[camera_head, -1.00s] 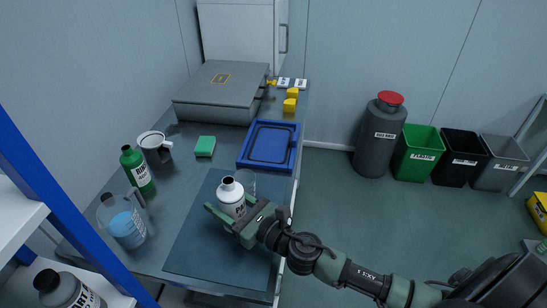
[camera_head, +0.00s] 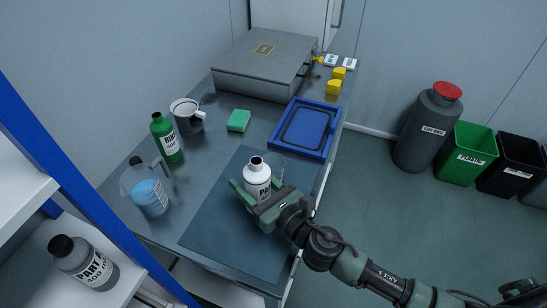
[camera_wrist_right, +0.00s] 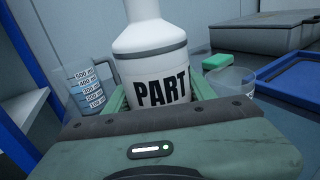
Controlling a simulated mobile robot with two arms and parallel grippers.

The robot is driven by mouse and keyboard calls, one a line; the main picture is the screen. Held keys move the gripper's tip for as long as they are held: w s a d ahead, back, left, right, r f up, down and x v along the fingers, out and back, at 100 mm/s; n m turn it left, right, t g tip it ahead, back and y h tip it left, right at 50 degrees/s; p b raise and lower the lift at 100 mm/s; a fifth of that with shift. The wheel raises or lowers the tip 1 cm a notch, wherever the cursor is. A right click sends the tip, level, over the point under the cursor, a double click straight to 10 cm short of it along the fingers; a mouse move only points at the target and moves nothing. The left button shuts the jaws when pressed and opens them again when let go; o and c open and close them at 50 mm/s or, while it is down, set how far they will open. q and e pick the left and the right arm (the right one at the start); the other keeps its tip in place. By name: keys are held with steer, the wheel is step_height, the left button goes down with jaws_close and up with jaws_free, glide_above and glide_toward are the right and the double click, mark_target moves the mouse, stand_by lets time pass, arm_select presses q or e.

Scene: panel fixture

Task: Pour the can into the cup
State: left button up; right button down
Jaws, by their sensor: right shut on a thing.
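The can is a white bottle (camera_head: 257,178) with a dark-rimmed open neck and the print "PART". It stands upright over the dark mat (camera_head: 215,222); whether its base touches the mat is hidden. My right gripper (camera_head: 262,203) is shut around its lower body. In the right wrist view the white bottle (camera_wrist_right: 155,60) fills the middle between the green fingers. A clear cup (camera_head: 278,168) stands just behind and right of the bottle, partly hidden by it. It also shows in the right wrist view (camera_wrist_right: 238,84), right of the bottle and apart from it. My left gripper is out of view.
A measuring jug of blue liquid (camera_head: 150,193), a green bottle (camera_head: 168,143), a white mug (camera_head: 182,108) and a green sponge (camera_head: 239,120) stand left and behind. A blue tray (camera_head: 328,148) lies behind right. A shelf with a grey bottle (camera_head: 90,268) is at left.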

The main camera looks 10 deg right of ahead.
mark_target(251, 170)
steer(key=shift+r+m+g+p, duration=0.3)
steer(key=shift+r+m+p, duration=0.25)
steer(key=shift+p, duration=0.7)
steer(key=m+p, duration=0.1)
steer(key=p, duration=0.1)
steer(key=shift+w+f+m+g+p, duration=0.15)
steer(key=shift+m+g+p, duration=0.2)
steer(key=shift+g+p, duration=0.05)
steer(key=p, duration=0.2)
steer(key=r+m+g+p, duration=0.1)
steer(key=p, duration=0.1)
steer(key=r+m+p, duration=0.1)
steer(key=p, duration=0.1)
steer(key=shift+w+d+r+g, duration=0.1)
steer(key=shift+w+d+g, duration=0.15)
steer(key=shift+g, duration=0.15)
steer(key=shift+f, duration=0.2)
steer(key=shift+r+m, duration=0.1)
steer(key=shift+m, duration=0.2)
steer(key=shift+p, duration=0.3)
steer(key=shift+f, duration=0.3)
steer(key=shift+s+a+f+m+g+b, duration=0.15)
steer(key=shift+f+m+g+b, duration=0.15)
steer(key=shift+f, duration=0.45)
steer(key=shift+s+f+m+g+b, duration=0.1)
steer(key=shift+f+m+g+b, duration=0.2)
steer(key=shift+f, duration=0.45)
steer(key=shift+s+a+f+m+g+p, duration=0.25)
steer(key=shift+s+f+m+g+p, duration=0.1)
steer(key=shift+m+p, duration=0.2)
